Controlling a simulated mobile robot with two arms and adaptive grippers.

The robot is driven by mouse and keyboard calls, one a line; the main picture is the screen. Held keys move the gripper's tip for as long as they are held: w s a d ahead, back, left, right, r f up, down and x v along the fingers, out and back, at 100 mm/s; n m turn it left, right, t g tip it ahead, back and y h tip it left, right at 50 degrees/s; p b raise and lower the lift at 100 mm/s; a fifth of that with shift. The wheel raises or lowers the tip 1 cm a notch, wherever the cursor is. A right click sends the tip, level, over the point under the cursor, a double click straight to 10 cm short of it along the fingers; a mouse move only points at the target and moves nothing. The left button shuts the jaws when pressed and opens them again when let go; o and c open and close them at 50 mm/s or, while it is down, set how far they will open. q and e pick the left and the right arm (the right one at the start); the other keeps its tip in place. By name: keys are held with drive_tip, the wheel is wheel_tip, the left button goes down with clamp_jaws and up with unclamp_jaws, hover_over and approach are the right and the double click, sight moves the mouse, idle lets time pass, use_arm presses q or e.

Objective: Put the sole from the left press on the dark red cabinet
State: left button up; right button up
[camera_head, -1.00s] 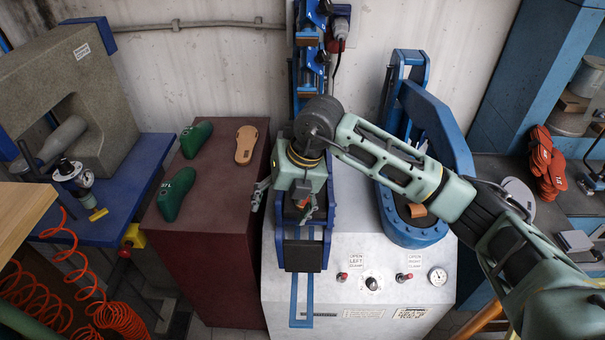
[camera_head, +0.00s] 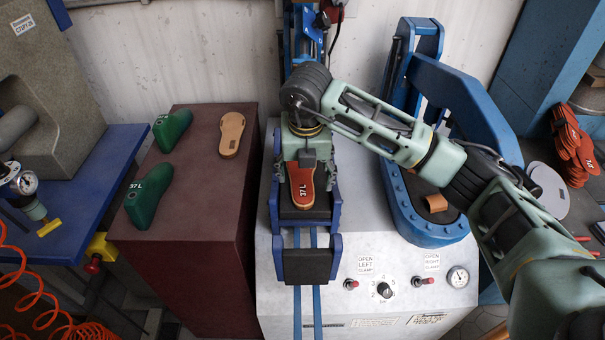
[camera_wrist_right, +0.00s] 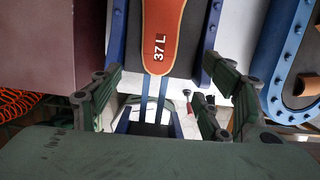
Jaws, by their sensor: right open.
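The left press (camera_head: 335,205) is a narrow blue frame on the grey machine. An orange-red sole (camera_head: 302,190) marked 37 L lies on its dark pad, and its upper end is hidden under my right gripper (camera_head: 306,158). In the right wrist view the sole (camera_wrist_right: 171,30) shows between the blue side walls. My right gripper (camera_wrist_right: 168,98) is open there, its fingers spread apart with nothing between them. The dark red cabinet (camera_head: 205,210) stands left of the press. My left gripper is not in view.
Two green lasts (camera_head: 150,195) and a tan sole (camera_head: 232,134) lie on the cabinet, with bare top around them. The right press (camera_head: 435,228) stands to the right. Clamp knobs (camera_head: 384,290) are on the machine's front. Red soles (camera_head: 572,150) are stacked at far right.

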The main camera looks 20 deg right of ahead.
sight(304, 196)
drive_tip(key=shift+s+f, duration=0.1)
drive_tip(key=shift+f, duration=0.1)
drive_tip(key=shift+f+b, duration=0.5)
drive_tip(key=f+b, duration=0.2)
drive_tip(key=f, duration=0.1)
drive_tip(key=shift+w+d+f, duration=0.1)
drive_tip(key=shift+w+f, duration=0.15)
drive_tip(key=shift+w, duration=0.15)
drive_tip(key=shift+w+d+f+b, duration=0.1)
drive_tip(key=shift+w+f+b, duration=0.1)
drive_tip(key=shift+f+b, duration=0.6)
drive_tip(key=shift+w+f+b, duration=0.2)
drive_tip(key=shift+f+b, duration=0.3)
drive_tip(key=shift+f, duration=0.5)
drive_tip(key=shift+s, duration=0.15)
drive_tip(key=c, duration=0.9)
drive_tip(key=shift+s, duration=0.1)
drive_tip(key=c, duration=0.3)
drive_tip(key=shift+r, duration=0.1)
